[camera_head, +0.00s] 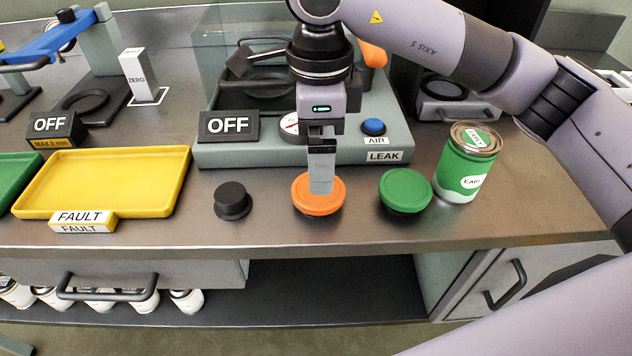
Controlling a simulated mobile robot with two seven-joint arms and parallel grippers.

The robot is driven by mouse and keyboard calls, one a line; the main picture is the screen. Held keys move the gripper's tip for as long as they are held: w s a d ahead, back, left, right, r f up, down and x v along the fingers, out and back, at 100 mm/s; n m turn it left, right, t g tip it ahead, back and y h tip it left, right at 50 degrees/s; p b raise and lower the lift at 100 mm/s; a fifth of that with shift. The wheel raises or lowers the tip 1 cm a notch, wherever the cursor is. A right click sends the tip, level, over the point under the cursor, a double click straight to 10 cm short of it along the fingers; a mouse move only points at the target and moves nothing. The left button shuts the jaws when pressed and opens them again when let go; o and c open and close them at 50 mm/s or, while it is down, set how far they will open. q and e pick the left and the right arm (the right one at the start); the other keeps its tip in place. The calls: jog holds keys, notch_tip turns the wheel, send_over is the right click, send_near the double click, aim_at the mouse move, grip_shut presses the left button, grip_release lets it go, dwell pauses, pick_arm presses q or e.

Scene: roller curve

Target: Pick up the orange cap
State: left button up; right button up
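The orange cap (304,200) sits on the metal bench near its front edge, between a small black knob-shaped piece and a green cap. My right gripper (321,188) points straight down over the orange cap. Its fingertips overlap the cap's top in the picture. I see the fingers edge-on, one behind the other, so the gap between them is hidden. I cannot tell whether they touch or grip the cap. My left gripper is not in view.
The green cap (405,187) and a green can (465,168) stand to the right. The black piece (232,203) and a yellow FAULT tray (181,160) are to the left. The leak tester (405,140) with a blue AIR button (373,126) stands close behind.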

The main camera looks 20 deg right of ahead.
jog(key=f, duration=0.5)
jog(key=shift+s+a+f+p, duration=0.1)
jog(key=shift+s+f+p, duration=0.1)
jog(key=shift+f+p, duration=0.15)
jog(key=shift+r, duration=0.1)
jog(key=c, duration=0.8)
